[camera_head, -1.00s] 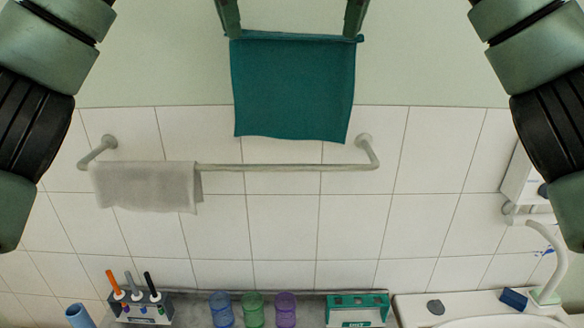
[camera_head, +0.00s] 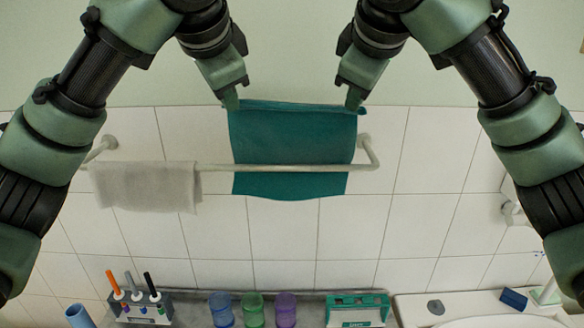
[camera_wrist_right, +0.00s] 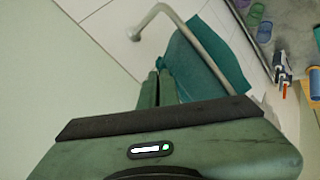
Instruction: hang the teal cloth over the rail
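The teal cloth (camera_head: 290,135) hangs spread out between my two grippers, its top edge above the rail (camera_head: 215,168). The rail crosses in front of the cloth's lower part, and the cloth's bottom edge hangs below it, on the wall side. My left gripper (camera_head: 231,101) is shut on the cloth's top left corner. My right gripper (camera_head: 354,102) is shut on the top right corner. In the right wrist view the fingers (camera_wrist_right: 158,84) hold the corner of the cloth (camera_wrist_right: 195,62), beside the rail (camera_wrist_right: 203,52).
A grey cloth (camera_head: 145,185) hangs on the rail's left part. Below stand a marker holder (camera_head: 140,307), blue, green and purple cups (camera_head: 253,310) and a teal-and-white box (camera_head: 357,310). A sink (camera_head: 500,322) is at the lower right.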

